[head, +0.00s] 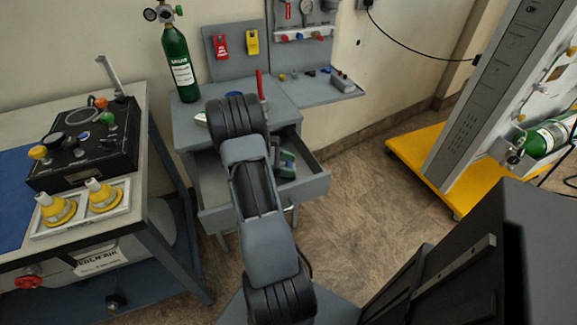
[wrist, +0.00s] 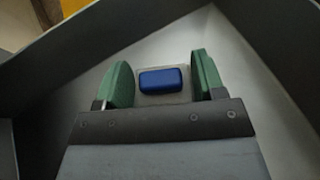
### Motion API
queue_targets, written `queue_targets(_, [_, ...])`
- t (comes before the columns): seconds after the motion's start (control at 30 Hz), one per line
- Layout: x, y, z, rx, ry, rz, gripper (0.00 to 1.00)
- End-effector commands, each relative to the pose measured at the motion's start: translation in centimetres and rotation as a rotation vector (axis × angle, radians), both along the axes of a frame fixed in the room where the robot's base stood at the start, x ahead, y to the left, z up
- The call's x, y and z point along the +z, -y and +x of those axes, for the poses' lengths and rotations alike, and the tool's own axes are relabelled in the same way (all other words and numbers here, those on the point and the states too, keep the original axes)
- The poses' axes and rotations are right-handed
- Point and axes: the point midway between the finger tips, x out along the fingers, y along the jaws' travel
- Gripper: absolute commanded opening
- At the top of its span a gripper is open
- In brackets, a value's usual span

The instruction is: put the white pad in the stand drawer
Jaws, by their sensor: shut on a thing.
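My gripper (wrist: 163,78) has green finger pads. It is shut on a pale grey-white pad (wrist: 162,101), whose edges meet both fingers. A blue block (wrist: 161,81) shows in front of the pad between the fingers; whether it is fixed to the pad I cannot tell. In the head view my gripper (head: 286,162) is inside the open stand drawer (head: 315,182), toward its right side. My arm hides the middle of the drawer, and the held pad is not clear there. The drawer's walls (wrist: 262,62) surround the fingers in the wrist view.
The grey stand (head: 283,108) carries a green oxygen cylinder (head: 178,62) and a partly hidden blue thing (head: 234,95). A bench with a black control box (head: 85,145) is at left. A yellow-based cart (head: 425,165) is at right. Floor between drawer and cart is clear.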

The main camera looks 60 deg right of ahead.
Motion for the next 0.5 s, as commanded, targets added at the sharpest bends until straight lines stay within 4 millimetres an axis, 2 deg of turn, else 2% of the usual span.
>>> queue_targets(0.2, [-0.30, 0.01, -0.01, 0.000, 0.000, 0.001, 0.40])
queue_targets(0.23, [-0.33, 0.00, 0.00, 0.000, 0.000, 0.001, 0.64])
queue_targets(0.5, [-0.24, 0.00, -0.01, 0.000, 0.000, 0.000, 0.89])
